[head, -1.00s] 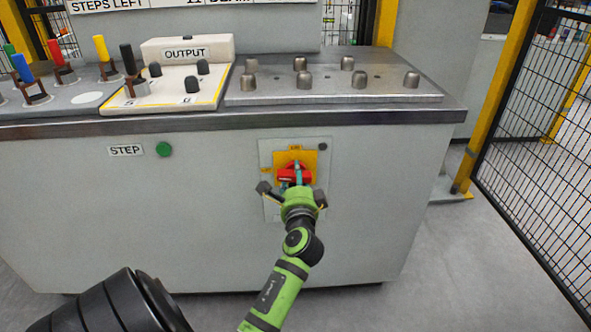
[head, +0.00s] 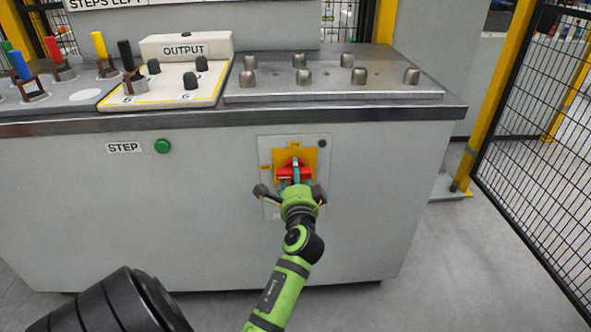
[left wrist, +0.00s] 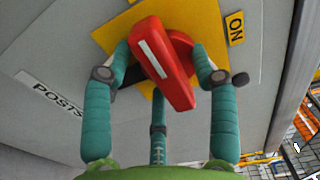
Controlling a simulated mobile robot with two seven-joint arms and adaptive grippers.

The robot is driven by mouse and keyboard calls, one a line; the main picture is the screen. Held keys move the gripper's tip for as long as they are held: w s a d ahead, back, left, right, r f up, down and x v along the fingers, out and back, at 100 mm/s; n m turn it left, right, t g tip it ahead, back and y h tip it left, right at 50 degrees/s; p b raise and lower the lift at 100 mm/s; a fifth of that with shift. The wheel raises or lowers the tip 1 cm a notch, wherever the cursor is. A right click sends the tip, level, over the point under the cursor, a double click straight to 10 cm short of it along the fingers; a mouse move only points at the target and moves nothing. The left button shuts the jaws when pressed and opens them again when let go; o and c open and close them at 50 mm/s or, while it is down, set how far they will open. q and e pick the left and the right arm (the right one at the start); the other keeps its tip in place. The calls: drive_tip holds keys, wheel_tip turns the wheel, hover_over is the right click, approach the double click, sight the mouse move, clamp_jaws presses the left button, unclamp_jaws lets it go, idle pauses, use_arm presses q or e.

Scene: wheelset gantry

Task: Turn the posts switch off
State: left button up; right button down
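The posts switch is a red rotary handle (head: 284,174) on a yellow plate (head: 309,157) in the cabinet's front panel. In the left wrist view the red handle (left wrist: 163,65) has a white line and sits slanted. An ON label (left wrist: 235,27) is at its upper right and a POSTS label (left wrist: 55,97) at its left. My left gripper (head: 294,177) is at the switch. Its teal fingers (left wrist: 161,62) stand apart on both sides of the handle, with a third finger below. It looks open around the handle; I cannot tell if the tips touch. My right gripper is not in view.
The cabinet top (head: 335,92) carries metal pegs, a white OUTPUT block (head: 187,46) and coloured plugs. A green STEP button (head: 163,146) is left of the switch. A mesh fence (head: 545,130) with yellow posts stands at the right. The floor right of the cabinet is clear.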

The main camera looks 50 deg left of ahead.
use_arm(q)
drive_tip(key=shift+r, duration=0.15)
drive_tip(key=v, duration=0.7)
drive_tip(key=shift+s+d, duration=0.2)
idle(0.5)
drive_tip(key=s+d+f+n+g+h, duration=0.2)
drive_tip(key=s+d+f+h, duration=0.3)
drive_tip(key=f, duration=0.6)
drive_tip(key=d+f+n+g+h, duration=0.1)
drive_tip(key=d+f+h, duration=0.4)
drive_tip(key=f, duration=0.6)
drive_tip(key=s+d+f+n+g+h, duration=0.1)
drive_tip(key=s+d+f+g+h, duration=0.15)
drive_tip(key=s+d+f, duration=0.35)
drive_tip(key=s+d+f+n+g+h, duration=0.2)
drive_tip(key=s+d+f+g, duration=0.3)
drive_tip(key=s, duration=0.4)
drive_tip(key=s+a+r+p, duration=0.2)
drive_tip(key=s+p, duration=1.5)
drive_tip(key=p, duration=0.8)
drive_tip(key=shift+s+m+y, duration=0.25)
drive_tip(key=shift+m+y, duration=0.05)
drive_tip(key=shift+y, duration=0.05)
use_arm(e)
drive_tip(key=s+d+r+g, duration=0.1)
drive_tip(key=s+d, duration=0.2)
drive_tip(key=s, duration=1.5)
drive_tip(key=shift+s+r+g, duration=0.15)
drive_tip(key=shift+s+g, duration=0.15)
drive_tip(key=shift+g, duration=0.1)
